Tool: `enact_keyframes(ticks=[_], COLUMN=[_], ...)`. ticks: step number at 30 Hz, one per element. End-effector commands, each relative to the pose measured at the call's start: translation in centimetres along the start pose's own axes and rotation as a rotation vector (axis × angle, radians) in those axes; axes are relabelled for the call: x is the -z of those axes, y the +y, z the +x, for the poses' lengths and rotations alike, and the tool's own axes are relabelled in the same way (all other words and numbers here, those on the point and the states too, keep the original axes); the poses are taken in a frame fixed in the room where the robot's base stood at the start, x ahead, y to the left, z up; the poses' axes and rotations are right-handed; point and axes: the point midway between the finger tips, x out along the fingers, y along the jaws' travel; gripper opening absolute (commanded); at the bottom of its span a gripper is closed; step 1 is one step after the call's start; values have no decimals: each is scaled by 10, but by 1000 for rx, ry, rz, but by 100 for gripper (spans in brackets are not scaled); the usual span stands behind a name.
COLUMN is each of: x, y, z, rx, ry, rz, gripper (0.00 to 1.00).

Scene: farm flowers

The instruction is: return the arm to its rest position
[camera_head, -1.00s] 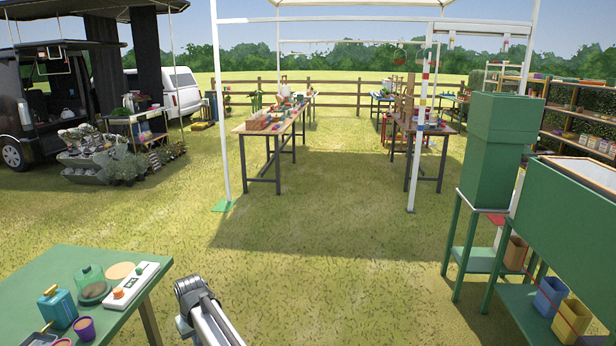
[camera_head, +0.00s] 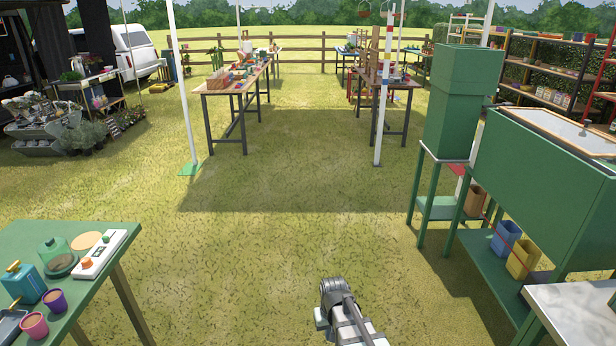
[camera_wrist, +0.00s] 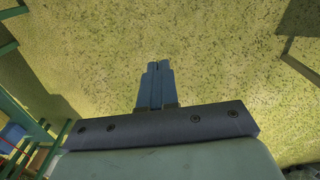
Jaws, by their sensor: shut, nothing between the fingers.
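My gripper (camera_wrist: 158,68) shows in the wrist view with its two fingers together and nothing between them. It points out over bare grass. In the head view my arm (camera_head: 346,308) shows at the bottom, right of centre, above the grass; my fingertips cannot be made out there. The arm is apart from the tables and stands on either side.
A green cabinet on a stand (camera_head: 545,185) and a pale worktop (camera_head: 585,310) are at the right. The grass (camera_head: 290,240) between is clear.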

Motion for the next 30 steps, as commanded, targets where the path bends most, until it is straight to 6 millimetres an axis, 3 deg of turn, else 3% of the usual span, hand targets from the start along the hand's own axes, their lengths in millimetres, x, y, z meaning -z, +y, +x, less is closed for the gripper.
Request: enact_keyframes(ticks=[1,6,14,23,30], x=[-17,-48,-89,-123,-171], y=[17,54,92,82,73], z=[2,10,17,61,105], rx=[-1,-4,-6,3,14], ry=[-5,-13,-24,-117,-224], rz=[32,111,205,199,199], gripper=[0,0,0,0,0])
